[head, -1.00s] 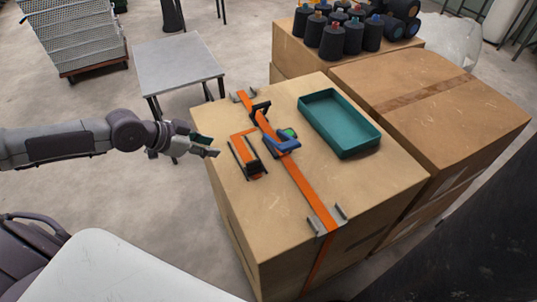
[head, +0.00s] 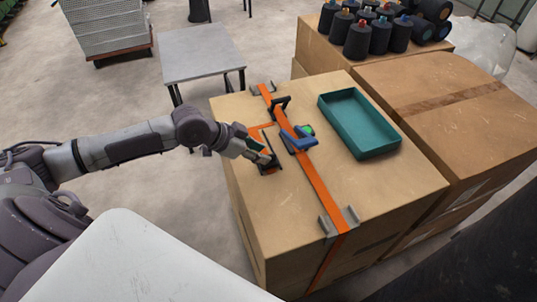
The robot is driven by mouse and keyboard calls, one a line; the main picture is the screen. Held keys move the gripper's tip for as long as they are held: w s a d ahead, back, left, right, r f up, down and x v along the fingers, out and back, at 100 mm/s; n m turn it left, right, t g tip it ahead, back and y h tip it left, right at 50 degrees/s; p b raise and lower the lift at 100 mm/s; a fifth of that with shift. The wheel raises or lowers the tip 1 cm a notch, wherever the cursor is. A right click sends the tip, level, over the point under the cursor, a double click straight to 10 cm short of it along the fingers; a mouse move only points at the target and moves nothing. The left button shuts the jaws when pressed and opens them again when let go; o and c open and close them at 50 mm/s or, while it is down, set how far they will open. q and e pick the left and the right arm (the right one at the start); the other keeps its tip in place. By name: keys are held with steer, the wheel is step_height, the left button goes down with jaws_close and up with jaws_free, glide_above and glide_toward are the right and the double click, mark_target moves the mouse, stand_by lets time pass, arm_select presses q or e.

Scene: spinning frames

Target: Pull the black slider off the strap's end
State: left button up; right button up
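An orange strap (head: 318,186) runs over the top of a large cardboard box (head: 375,190). A blue handle (head: 298,138) with a green part sits on the strap. A black buckle (head: 280,103) stands farther up the strap. The strap's short loose end (head: 261,125) bends left to the black slider (head: 277,163), a dark frame lying on the box. My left gripper (head: 265,158) is right at the slider and covers much of it. I cannot tell whether its fingers are closed on it. My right gripper is not in view.
A teal tray (head: 392,142) lies on the box to the right of the strap. Metal corner guards (head: 338,221) sit under the strap at the box edges. More boxes with dark cones (head: 357,40) stand behind. A grey table (head: 203,54) stands back left.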

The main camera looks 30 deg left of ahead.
arm_select(q)
steer(key=shift+x, duration=1.95)
jaws_close()
